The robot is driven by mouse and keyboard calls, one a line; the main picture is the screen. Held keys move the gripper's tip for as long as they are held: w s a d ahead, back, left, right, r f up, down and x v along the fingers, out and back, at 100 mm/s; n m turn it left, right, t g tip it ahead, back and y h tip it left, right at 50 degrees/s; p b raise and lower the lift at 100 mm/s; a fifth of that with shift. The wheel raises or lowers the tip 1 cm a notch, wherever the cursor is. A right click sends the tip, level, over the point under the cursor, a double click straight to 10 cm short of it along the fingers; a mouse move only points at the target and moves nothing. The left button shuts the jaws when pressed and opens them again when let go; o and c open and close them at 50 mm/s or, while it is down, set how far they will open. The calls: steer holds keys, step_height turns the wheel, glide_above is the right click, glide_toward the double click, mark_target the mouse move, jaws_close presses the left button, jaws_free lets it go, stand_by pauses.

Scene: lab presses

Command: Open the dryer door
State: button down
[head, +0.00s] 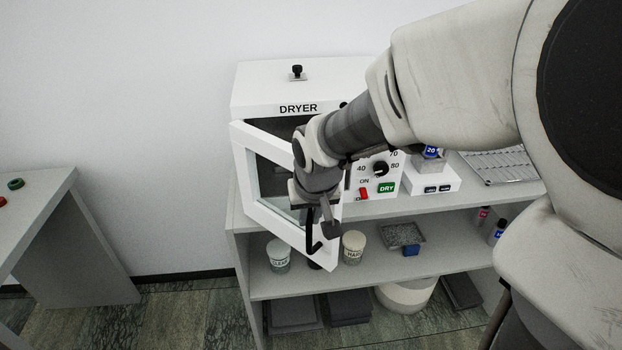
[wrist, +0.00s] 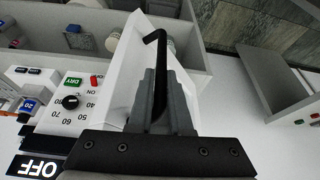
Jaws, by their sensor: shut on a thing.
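The white dryer (head: 300,95) stands on the shelf unit's top. Its white-framed door (head: 270,213) with a glass pane is swung part way open, its free edge out past the shelf front. My gripper (head: 322,222) is at the door's free side, shut on the black door handle (head: 314,240). In the wrist view the handle (wrist: 161,50) runs between the fingers of my gripper (wrist: 160,85), and its bent end sticks out beyond them. The door (wrist: 125,70) shows behind the fingers. My arm hides part of the dryer's front and opening.
The control panel (head: 376,172) has a dial, a red switch and a green DRY label. A device with a blue display (head: 431,172) stands right of it. Cups (head: 279,255) and a tray (head: 402,234) stand on the lower shelf (head: 375,277). A grey table (head: 60,225) is at left, with open floor between.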

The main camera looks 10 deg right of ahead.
steer(key=a+m+g+h+b, duration=0.1)
steer(key=a+m+h+b, duration=0.3)
steer(key=a+m, duration=0.7)
steer(key=shift+a+g+b, duration=0.3)
steer(key=shift+a+b, duration=0.15)
steer(key=shift+a, duration=8.25)
steer(key=c, duration=0.8)
jaws_free()
steer(key=shift+c, duration=0.2)
